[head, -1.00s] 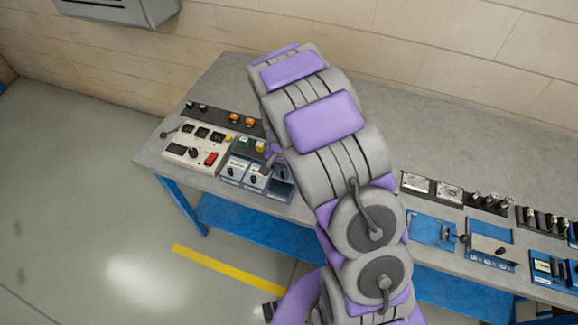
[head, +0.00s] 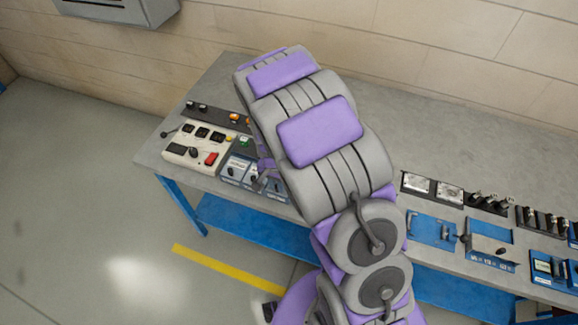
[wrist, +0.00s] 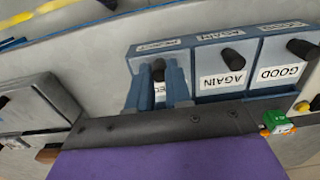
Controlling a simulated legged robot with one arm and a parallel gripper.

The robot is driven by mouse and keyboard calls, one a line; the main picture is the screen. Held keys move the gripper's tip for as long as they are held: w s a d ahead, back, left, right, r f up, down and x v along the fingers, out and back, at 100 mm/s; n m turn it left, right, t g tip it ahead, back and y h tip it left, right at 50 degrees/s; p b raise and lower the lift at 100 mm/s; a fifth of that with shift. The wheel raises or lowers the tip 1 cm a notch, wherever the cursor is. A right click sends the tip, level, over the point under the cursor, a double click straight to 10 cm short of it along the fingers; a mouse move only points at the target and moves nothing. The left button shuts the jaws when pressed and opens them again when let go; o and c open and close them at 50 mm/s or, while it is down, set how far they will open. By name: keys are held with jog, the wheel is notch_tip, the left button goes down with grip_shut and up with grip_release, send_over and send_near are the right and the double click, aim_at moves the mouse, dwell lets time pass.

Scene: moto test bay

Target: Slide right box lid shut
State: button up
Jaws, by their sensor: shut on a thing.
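Three blue boxes with lids stand in a row at the bench's front edge in the head view. The right box (head: 279,187) is partly hidden by my arm. In the wrist view the row appears turned round, with the right box (wrist: 137,62) at the left end. My gripper (wrist: 158,73) has its two blue fingers on either side of the black knob (wrist: 158,64) of the right box lid (wrist: 160,89), shut on it. The lid's label is mostly hidden. Its knob lies roughly in line with the AGAIN knob (wrist: 233,57) and GOOD knob (wrist: 303,48). My gripper also shows in the head view (head: 263,176).
A cream switch panel (head: 195,146) with a red switch stands left of the boxes. Blue fixtures (head: 433,231) and black-knobbed holders stand on the right part of the bench (head: 222,85).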

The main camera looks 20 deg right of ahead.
jog(key=o, duration=0.7)
jog(key=shift+r, duration=0.1)
jog(key=shift+r+p, duration=1.45)
jog(key=shift+r, duration=1.95)
jog(key=shift+r, duration=0.15)
jog(key=s+d+r+n, duration=0.1)
jog(key=s+r+n, duration=0.1)
jog(key=s+r, duration=0.4)
jog(key=s+d+r+n+g+b, duration=0.1)
jog(key=s+r+n, duration=0.2)
jog(key=s, duration=1)
jog(key=s+d+r+n+b, duration=0.1)
jog(key=s+d+r+n, duration=0.1)
jog(key=s+r, duration=0.7)
jog(key=shift+s+g, duration=0.4)
